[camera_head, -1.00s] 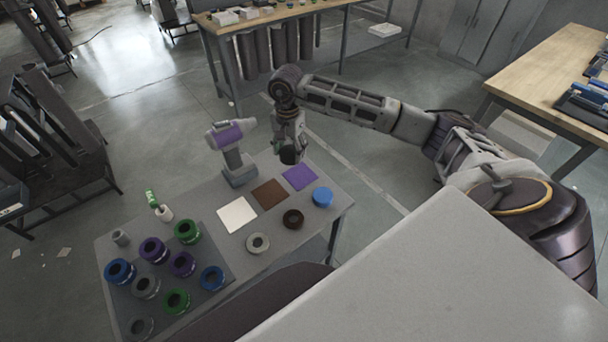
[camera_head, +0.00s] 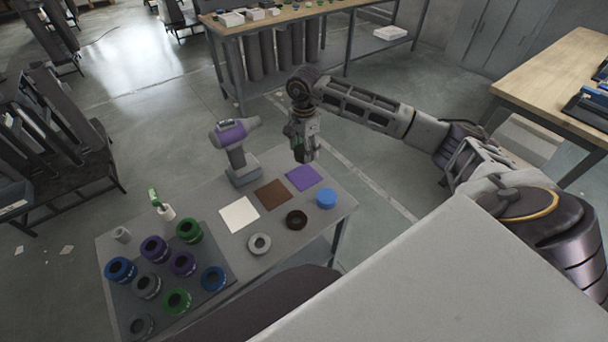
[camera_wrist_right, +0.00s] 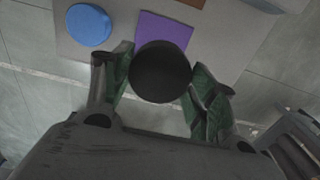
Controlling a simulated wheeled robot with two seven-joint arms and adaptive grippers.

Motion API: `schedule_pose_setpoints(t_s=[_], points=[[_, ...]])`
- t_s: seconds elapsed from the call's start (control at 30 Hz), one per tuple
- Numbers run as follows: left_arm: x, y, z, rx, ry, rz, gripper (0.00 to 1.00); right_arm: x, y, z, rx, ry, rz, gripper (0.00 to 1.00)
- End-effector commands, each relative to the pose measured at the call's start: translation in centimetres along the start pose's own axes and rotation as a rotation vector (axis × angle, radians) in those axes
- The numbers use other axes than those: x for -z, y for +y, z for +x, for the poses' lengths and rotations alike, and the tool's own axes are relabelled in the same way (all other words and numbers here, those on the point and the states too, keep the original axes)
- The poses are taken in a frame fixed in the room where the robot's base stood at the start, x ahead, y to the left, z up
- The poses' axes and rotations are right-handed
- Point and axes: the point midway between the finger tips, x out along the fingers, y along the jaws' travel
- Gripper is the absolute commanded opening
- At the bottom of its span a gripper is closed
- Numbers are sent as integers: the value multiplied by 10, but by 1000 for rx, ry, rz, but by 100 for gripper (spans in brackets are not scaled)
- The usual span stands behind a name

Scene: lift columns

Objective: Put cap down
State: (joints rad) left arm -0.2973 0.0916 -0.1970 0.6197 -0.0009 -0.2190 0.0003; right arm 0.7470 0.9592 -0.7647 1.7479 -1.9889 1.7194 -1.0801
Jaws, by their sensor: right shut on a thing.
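My right gripper (camera_head: 305,154) hangs above the far edge of the grey table (camera_head: 208,208), behind the purple square (camera_head: 304,178). It is shut on a dark round cap, which shows between the fingers in the right wrist view (camera_wrist_right: 160,72). There the cap overlaps the lower part of the purple square (camera_wrist_right: 166,29) in the picture. A blue round cap (camera_head: 326,198) lies near the table's right end and also shows in the right wrist view (camera_wrist_right: 88,25). My left gripper is out of view.
Brown (camera_head: 273,195) and white (camera_head: 239,214) squares lie in a row with the purple one. A purple-grey power tool (camera_head: 236,150) stands upright behind them. A dark mat (camera_head: 206,258) at left bears several coloured ring pieces. A small green-and-white item (camera_head: 160,204) stands nearby.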

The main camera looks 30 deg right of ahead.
Motion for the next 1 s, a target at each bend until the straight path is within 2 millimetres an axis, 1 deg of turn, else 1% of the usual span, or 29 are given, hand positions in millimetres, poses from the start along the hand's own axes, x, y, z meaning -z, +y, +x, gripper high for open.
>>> schedule_pose_setpoints(t_s=[0.17, 0.4, 0.5, 0.6, 0.9, 1.0], points=[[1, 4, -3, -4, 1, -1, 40, 0, 0, 16, -3, 0, 1, 29], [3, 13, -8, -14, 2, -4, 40, -1, 1, 48, -4, -1, -1, 29], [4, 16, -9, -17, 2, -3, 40, -1, 0, 56, -1, -1, -1, 29], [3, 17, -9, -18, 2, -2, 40, 0, 0, 60, -1, 0, -1, 29], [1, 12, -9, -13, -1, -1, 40, 0, 0, 61, -1, 0, -1, 29], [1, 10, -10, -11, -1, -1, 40, 0, 0, 65, -2, 0, -1, 29]])
